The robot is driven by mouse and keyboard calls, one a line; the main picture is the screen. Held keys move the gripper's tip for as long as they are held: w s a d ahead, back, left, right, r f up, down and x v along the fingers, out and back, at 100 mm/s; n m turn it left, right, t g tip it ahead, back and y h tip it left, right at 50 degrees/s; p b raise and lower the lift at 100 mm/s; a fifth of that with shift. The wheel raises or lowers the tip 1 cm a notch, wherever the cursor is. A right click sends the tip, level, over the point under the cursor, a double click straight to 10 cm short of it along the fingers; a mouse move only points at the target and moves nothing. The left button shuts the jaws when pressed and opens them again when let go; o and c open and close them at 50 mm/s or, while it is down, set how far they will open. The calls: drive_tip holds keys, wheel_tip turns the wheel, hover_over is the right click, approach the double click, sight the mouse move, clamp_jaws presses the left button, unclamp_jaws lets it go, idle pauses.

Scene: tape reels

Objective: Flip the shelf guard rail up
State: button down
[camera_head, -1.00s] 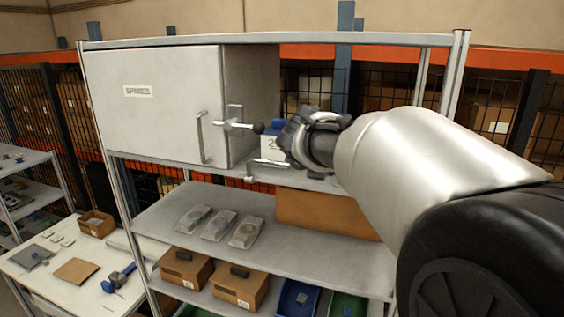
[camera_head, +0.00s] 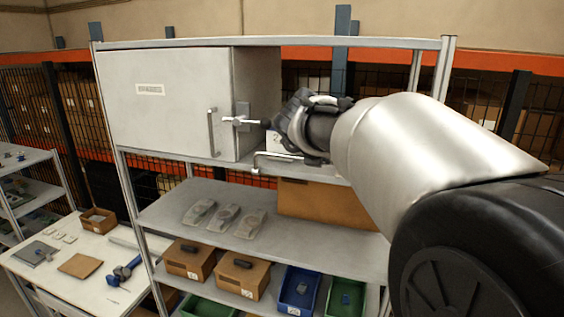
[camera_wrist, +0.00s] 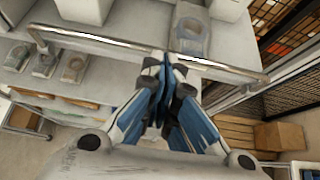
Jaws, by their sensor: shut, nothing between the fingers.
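The guard rail (camera_head: 278,156) is a thin bright metal bar at the front edge of the upper shelf, just right of the cabinet. In the wrist view the rail (camera_wrist: 95,40) runs across the picture, with bent ends. A pivot piece shows at its left end in the head view. My gripper (camera_wrist: 163,68) is shut and empty, its blue and grey fingers pointing at the rail's middle. The fingertips overlap the bar in the wrist view; I cannot tell whether they touch. In the head view my gripper (camera_head: 283,125) is above the rail, its fingertips partly hidden.
A grey cabinet (camera_head: 165,105) with a door handle and a T-shaped latch (camera_head: 240,121) stands close left of my gripper. A grey item (camera_wrist: 190,32) sits on the shelf behind the rail. The lower shelf (camera_head: 165,215) holds several grey items. Black mesh stands right in the wrist view.

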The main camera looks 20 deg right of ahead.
drive_tip(key=shift+w+d+r, duration=1.25)
drive_tip(key=shift+w+r, duration=0.1)
drive_tip(key=shift+r, duration=1.4)
drive_tip(key=s+a+f+n+t+y+b, duration=0.1)
drive_tip(key=s+a+f+n+y+b, duration=0.3)
drive_tip(key=a+f+n+b, duration=0.55)
drive_tip(key=s+a+f+n+t+y+b, duration=0.2)
drive_tip(key=s+a+f+n+y+b, duration=0.25)
drive_tip(key=n, duration=0.75)
drive_tip(key=s+a+f+n+t+y+b, duration=0.1)
drive_tip(key=s+a+f+n+b, duration=0.5)
drive_tip(key=f+n+b, duration=0.3)
drive_tip(key=s+d+f+n+g+h+b, duration=0.1)
drive_tip(key=s+d+f+n+g+b, duration=0.1)
drive_tip(key=s+f, duration=0.5)
drive_tip(key=s+d+f+n+g+h+b, duration=0.1)
drive_tip(key=s+f+n+g+b, duration=0.3)
drive_tip(key=f, duration=1.1)
drive_tip(key=s+d+f+n+g+h+b, duration=0.1)
drive_tip(key=s+d+f+n+g+b, duration=0.1)
drive_tip(key=s+f+n, duration=0.4)
drive_tip(key=s+f+b, duration=0.1)
drive_tip(key=s+f, duration=0.4)
drive_tip(key=shift+d+g, duration=0.3)
drive_tip(key=shift+g, duration=0.1)
